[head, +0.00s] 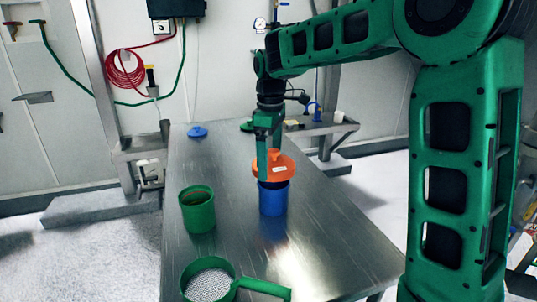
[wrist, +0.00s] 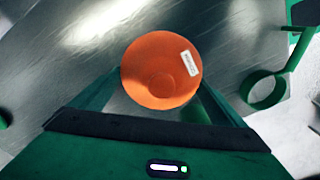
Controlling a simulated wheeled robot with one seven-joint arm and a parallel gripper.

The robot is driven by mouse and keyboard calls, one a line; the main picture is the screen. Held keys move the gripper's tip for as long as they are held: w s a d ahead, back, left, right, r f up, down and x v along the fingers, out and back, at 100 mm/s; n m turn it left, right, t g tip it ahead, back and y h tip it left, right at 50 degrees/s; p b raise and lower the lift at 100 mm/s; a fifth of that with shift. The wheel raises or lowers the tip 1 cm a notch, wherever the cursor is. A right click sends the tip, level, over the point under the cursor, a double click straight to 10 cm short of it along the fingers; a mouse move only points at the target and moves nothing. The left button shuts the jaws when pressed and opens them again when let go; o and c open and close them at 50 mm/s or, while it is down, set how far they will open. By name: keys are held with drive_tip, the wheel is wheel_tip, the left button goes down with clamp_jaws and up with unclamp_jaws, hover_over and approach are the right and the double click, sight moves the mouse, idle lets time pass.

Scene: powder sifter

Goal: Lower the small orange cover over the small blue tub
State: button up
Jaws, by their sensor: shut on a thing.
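The small orange cover (head: 284,166) is round with a white label, and my gripper (head: 268,152) is shut on it. In the wrist view the cover (wrist: 160,88) sits between the two green fingers (wrist: 158,78). The small blue tub (head: 273,199) stands upright on the table, directly below the cover in the head view. The cover is at the tub's top and looks slightly tilted; a dark strip shows between them at the left. I cannot tell whether they touch. The cover hides the tub in the wrist view.
A green tub (head: 197,213) stands left of the blue one on the steel table (head: 315,250). A green sieve with a handle (head: 235,283) and pale beads lies at the near edge. A blue lid (head: 197,131) and a green lid (head: 246,126) lie at the far end.

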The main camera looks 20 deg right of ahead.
drive_tip(key=shift+f, duration=2.55)
drive_tip(key=o, duration=0.7)
drive_tip(key=shift+o, duration=0.2)
